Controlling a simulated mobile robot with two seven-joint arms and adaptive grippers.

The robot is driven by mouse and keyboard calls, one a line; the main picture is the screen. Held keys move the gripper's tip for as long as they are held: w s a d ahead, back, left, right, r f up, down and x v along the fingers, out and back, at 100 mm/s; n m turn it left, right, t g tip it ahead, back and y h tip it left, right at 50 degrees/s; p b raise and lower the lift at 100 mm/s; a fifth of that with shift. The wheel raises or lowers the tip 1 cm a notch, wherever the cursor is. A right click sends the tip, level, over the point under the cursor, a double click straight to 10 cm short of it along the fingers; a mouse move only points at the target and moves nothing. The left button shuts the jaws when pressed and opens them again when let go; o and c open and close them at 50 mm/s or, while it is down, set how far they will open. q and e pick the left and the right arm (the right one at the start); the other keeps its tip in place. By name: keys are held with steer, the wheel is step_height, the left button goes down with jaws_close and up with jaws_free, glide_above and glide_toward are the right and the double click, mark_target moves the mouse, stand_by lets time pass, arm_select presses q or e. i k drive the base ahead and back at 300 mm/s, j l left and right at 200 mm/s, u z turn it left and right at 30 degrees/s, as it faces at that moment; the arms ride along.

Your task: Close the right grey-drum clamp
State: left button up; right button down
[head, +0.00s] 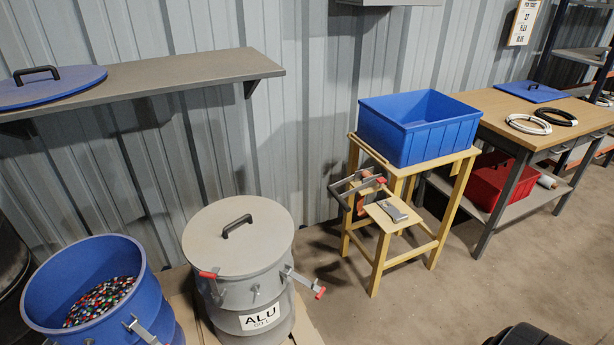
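The grey drum (232,296) stands at the lower left with an "ALU" label on its front. Its grey lid (250,252) with a black handle lies on top. The right clamp (303,281) is on the drum's right side, and its red-tipped lever sticks outward and slightly down, away from the wall. The left clamp (209,276) has its red grip near the lid rim at the drum's left front; its exact position is hard to tell. I can identify neither gripper in the head view.
An open blue drum (67,255) with coloured granules stands left of the grey drum. A shelf (180,75) holds a blue lid (45,90). A wooden stand (392,230) with a blue bin (418,125) is to the right. An unclear black shape (527,335) touches the bottom edge.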

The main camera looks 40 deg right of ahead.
mark_target(313, 287)
steer(key=z, duration=1.2)
steer(key=u, duration=0.2)
steer(key=i+j, duration=0.05)
